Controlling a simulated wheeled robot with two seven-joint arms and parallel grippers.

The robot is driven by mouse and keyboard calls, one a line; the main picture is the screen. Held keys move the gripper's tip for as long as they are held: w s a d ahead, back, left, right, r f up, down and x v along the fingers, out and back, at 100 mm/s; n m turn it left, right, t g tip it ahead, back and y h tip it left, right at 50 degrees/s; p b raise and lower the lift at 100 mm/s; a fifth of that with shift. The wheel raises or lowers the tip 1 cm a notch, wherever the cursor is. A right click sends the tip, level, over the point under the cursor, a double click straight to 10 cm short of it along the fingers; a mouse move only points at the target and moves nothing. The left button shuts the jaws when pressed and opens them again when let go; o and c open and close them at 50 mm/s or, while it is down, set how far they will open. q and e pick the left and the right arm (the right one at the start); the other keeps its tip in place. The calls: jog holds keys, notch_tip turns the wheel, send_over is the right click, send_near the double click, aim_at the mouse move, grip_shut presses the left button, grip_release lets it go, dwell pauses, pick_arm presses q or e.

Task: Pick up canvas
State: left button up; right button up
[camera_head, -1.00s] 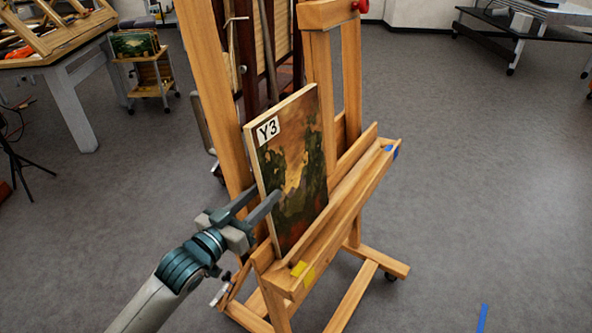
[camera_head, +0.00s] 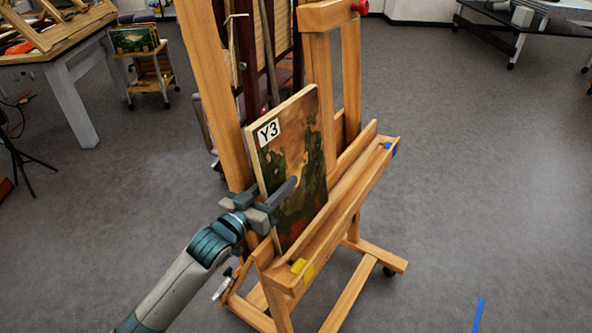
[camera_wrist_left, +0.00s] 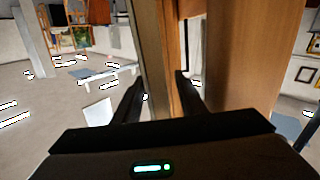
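The canvas (camera_head: 300,165) is a dark landscape painting with a white "Y3" label, leaning upright on the wooden easel's ledge (camera_head: 345,205). My left gripper (camera_head: 275,188) is at the canvas's left edge, in its lower half. One finger lies across the painted front; the other is largely hidden behind the canvas. In the left wrist view, the fingers (camera_wrist_left: 162,92) are apart, with the canvas edge (camera_wrist_left: 152,60) between them and a gap showing by the right finger. My right gripper is not in view.
The easel's posts (camera_head: 213,90) stand close behind and beside the canvas. A yellow tape mark (camera_head: 302,270) and a blue one (camera_head: 391,149) are on the ledge. A table (camera_head: 65,65) and a small cart (camera_head: 148,75) stand at back left.

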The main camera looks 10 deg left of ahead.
pick_arm(q)
jog(key=shift+x, duration=1.25)
grip_shut()
